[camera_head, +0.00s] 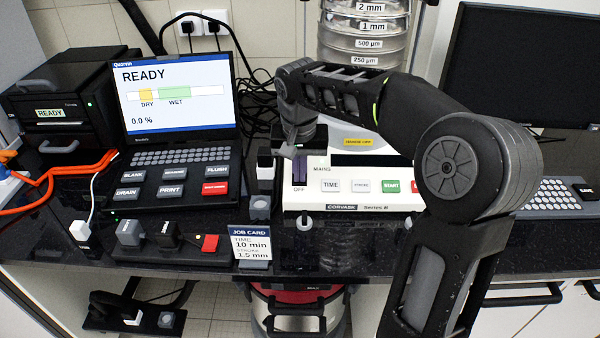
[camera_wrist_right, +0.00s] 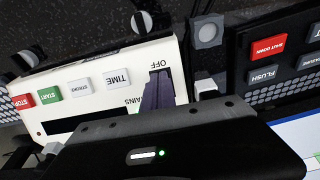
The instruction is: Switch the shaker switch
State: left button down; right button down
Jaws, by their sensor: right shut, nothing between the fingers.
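The shaker (camera_head: 353,203) is a white base unit with a stack of sieves (camera_head: 365,28) above it. My left gripper is not in view.
TIME (camera_head: 330,185) and START (camera_head: 391,186) buttons lie right of the switch. A laptop-like unit (camera_head: 176,90) reading READY stands to the left. A job card (camera_head: 250,243) stands in front. A dark monitor (camera_head: 520,65) is at the right, behind my arm.

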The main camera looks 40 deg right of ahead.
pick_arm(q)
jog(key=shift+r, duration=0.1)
pick_arm(e)
jog(key=shift+f, duration=0.2)
jog(key=shift+w+d+r+p, duration=0.2)
jog(key=shift+r+p, duration=0.05)
jog(key=shift+p, duration=0.2)
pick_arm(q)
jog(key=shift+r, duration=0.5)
pick_arm(e)
jog(key=shift+w+d+r, duration=0.15)
jog(key=shift+w+d, duration=0.15)
jog(key=shift+w, duration=0.05)
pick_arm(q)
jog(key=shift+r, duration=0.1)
pick_arm(e)
jog(key=shift+r, duration=0.1)
